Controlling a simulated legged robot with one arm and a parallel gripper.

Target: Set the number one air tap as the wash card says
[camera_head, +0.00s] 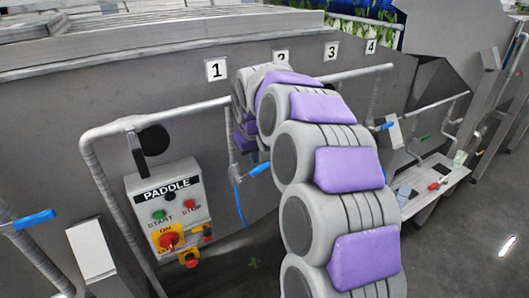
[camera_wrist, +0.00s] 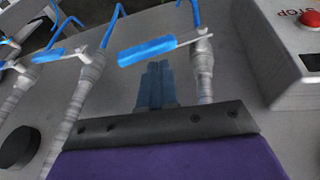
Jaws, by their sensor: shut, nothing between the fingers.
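In the head view a plate marked 1 (camera_head: 215,70) is on the grey tank wall. Below and right of it a blue tap handle (camera_head: 259,169) shows beside a thin upright pipe, partly behind my arm. In the wrist view a blue handle (camera_wrist: 160,47) lies nearly crosswise, tilted slightly, by a grey pipe (camera_wrist: 203,72). My gripper (camera_wrist: 157,68) is shut and empty, its tips close below this handle; I cannot tell whether they touch. My arm hides the gripper in the head view. I see no readable wash card.
Further blue handles show at right (camera_head: 383,127) and far left (camera_head: 34,219). A low shelf (camera_head: 425,180) with small items stands right.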

